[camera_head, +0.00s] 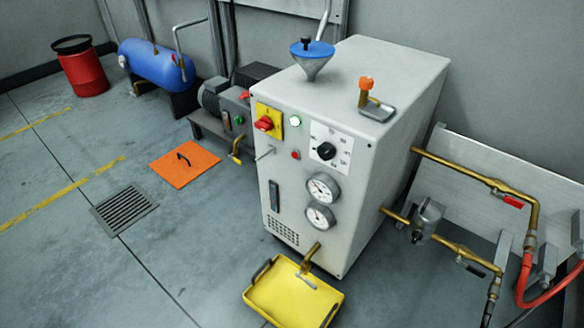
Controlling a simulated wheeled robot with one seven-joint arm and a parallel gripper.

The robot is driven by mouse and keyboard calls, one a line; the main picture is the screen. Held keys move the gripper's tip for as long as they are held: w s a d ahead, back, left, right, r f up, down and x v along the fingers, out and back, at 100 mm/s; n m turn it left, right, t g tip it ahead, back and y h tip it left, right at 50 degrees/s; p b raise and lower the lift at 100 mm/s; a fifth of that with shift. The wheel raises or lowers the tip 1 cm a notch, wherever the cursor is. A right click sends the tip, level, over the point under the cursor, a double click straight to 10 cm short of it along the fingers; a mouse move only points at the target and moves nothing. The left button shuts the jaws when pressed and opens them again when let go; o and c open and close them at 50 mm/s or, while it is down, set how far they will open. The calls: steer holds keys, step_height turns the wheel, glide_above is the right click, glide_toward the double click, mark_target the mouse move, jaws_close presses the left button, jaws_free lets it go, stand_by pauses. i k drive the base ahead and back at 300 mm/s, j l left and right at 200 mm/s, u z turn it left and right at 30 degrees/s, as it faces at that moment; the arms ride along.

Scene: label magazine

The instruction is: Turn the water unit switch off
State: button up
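The water unit (385,85) is a white cabinet standing on the grey floor in the middle of the head view. A red rotary switch (264,123) sits on a yellow plate (276,113) at the upper left of its front. I cannot read the switch's markings or tell its exact position. A round white lamp (295,120) beside the plate looks lit, and a small red button or lamp (295,155) is below it. A black dial (326,151) on a white scale is to the right. My gripper is not in view.
A yellow tray (318,312) lies on the floor before the cabinet, under a brass tap (309,260). Brass pipes (470,175) run along the right side. An orange plate (186,165) and a drain grate (124,208) are at left. The floor at front left is clear.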

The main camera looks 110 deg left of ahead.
mark_target(265, 125)
steer(key=u, duration=3.4)
